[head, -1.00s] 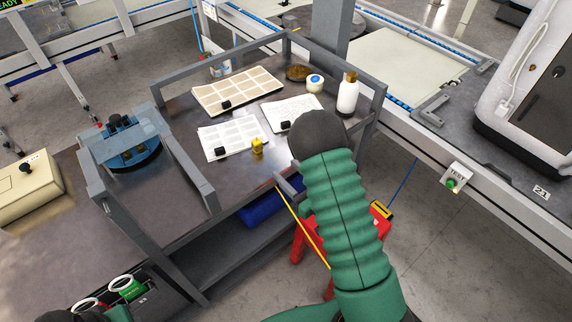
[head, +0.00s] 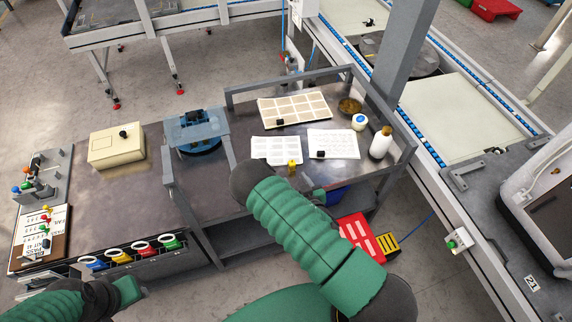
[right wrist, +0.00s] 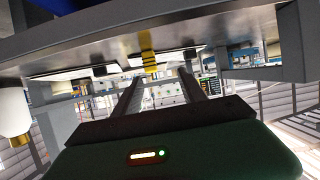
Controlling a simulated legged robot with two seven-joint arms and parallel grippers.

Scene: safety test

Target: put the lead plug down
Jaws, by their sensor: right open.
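A small yellow piece (head: 292,167) stands near the front edge of the bench (head: 225,180), by the white sheets. I cannot tell whether it is the lead plug. My right gripper (head: 314,194) is largely hidden behind my green arm at the bench's front edge. In the right wrist view the gripper (right wrist: 163,84) is open, with nothing seen held between its fingers. The yellow piece (right wrist: 148,52) shows beyond the fingertips, apart from them. My left arm enters at the lower left; its gripper (head: 132,291) is small and its fingers are unclear.
A blue fixture (head: 198,133) and a beige box (head: 117,148) stand on the bench. A white bottle (head: 380,145) stands right, near the grey end rail. Coloured leads and round sockets (head: 145,248) line the front left. A grey frame rises beside the fixture.

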